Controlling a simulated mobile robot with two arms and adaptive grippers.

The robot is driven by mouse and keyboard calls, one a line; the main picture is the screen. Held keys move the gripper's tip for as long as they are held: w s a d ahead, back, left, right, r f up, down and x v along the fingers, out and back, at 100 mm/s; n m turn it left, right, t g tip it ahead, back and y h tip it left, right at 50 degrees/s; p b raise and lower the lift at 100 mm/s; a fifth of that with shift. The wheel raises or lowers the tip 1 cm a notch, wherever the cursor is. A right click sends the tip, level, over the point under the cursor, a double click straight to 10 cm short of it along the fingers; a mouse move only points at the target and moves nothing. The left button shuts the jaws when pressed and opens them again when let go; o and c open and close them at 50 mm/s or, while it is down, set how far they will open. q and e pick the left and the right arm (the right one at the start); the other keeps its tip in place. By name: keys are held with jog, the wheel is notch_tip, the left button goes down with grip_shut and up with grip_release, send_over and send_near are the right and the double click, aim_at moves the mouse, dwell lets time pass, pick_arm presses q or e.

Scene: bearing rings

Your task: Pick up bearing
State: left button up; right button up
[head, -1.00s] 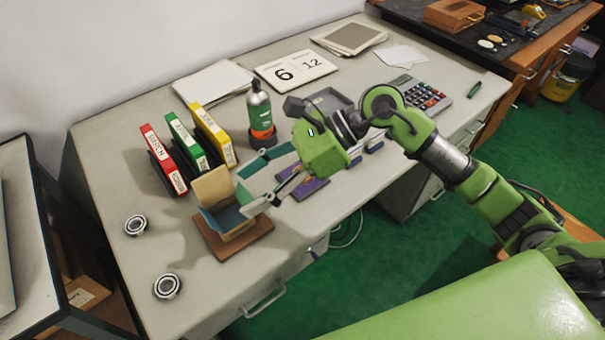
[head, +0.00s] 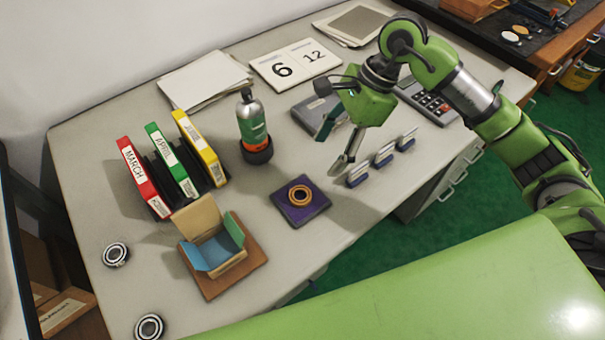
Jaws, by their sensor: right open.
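A dark silver bearing (head: 116,254) lies on the desk's left side. A second silver bearing (head: 149,327) lies at the desk's near left edge, close to the bottom of the picture. A brass-coloured ring (head: 299,195) sits on a purple pad (head: 287,210) near the middle of the front edge. My right gripper (head: 334,152) is open and empty, above the desk, up and to the right of the brass ring and apart from it. My left gripper is out of view.
An open cardboard box (head: 197,218) on a brown board stands between the silver bearings and the pad. Binders (head: 142,177) and a bottle (head: 252,128) stand behind. Small blue-based holders (head: 383,157) line the front edge. A calculator (head: 428,102) and calendar (head: 297,64) lie farther back.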

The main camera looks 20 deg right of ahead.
jog(key=p, duration=0.1)
send_near(301, 194)
jog(key=shift+x, duration=1.05)
jog(key=shift+w+f, duration=0.1)
jog(key=shift+f, duration=0.25)
jog(key=p+x, duration=0.1)
jog(key=x, duration=0.1)
jog(key=shift+s+a+f+p, duration=0.25)
jog(key=shift+a+p, duration=0.05)
jog(key=shift+p, duration=0.05)
jog(key=shift+x, duration=1.1)
jog(key=shift+w+f, duration=0.1)
jog(key=shift+f, duration=0.1)
jog(key=c, duration=1.3)
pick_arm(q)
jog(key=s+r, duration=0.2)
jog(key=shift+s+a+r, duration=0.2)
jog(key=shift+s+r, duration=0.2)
pick_arm(e)
jog(key=shift+c, duration=0.5)
